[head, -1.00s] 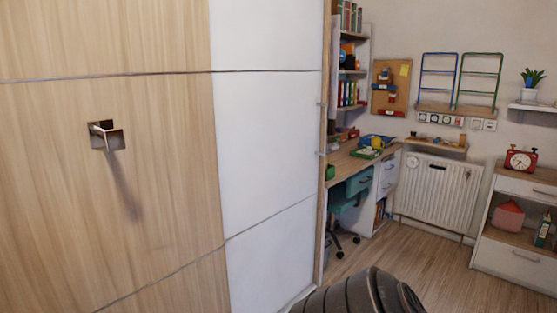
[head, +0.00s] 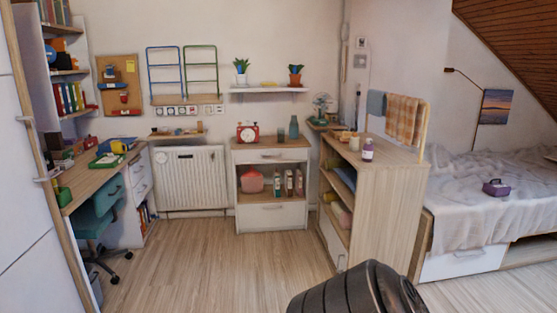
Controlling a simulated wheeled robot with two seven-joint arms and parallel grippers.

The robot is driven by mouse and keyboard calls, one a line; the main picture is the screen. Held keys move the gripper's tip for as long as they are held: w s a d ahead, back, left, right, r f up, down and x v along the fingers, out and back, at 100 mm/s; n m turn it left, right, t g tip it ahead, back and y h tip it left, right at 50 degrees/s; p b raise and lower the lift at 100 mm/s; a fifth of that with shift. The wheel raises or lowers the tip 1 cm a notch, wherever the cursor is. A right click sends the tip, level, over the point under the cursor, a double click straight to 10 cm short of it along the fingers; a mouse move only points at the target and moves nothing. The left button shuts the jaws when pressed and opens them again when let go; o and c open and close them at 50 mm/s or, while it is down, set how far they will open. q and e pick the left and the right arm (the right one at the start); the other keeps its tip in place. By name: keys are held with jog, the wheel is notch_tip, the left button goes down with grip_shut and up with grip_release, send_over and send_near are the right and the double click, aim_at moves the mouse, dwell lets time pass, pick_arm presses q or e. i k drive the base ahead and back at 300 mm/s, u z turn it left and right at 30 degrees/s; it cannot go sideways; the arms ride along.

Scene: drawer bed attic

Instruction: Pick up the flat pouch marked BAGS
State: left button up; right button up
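I cannot make out a flat pouch marked BAGS; no such lettering is readable in the head view. A pinkish-red item (head: 252,181) sits in the open shelf of the low cabinet by the far wall, too small to identify. A small purple item (head: 495,188) lies on the bed; I cannot tell what it is. Neither of my grippers is in view.
A desk (head: 90,185) with a teal chair (head: 104,208) stands left, beside a radiator (head: 190,178). The low cabinet (head: 270,216) is at the back centre. A wooden shelf unit (head: 388,200) stands before the bed (head: 490,225). The wooden floor (head: 205,275) between is clear.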

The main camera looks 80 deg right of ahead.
aim_at(497, 189)
jog(key=z, duration=4.1)
jog(key=i, duration=3.6)
jog(key=z, duration=1.15)
jog(key=i, duration=0.95)
jog(key=u, duration=1.4)
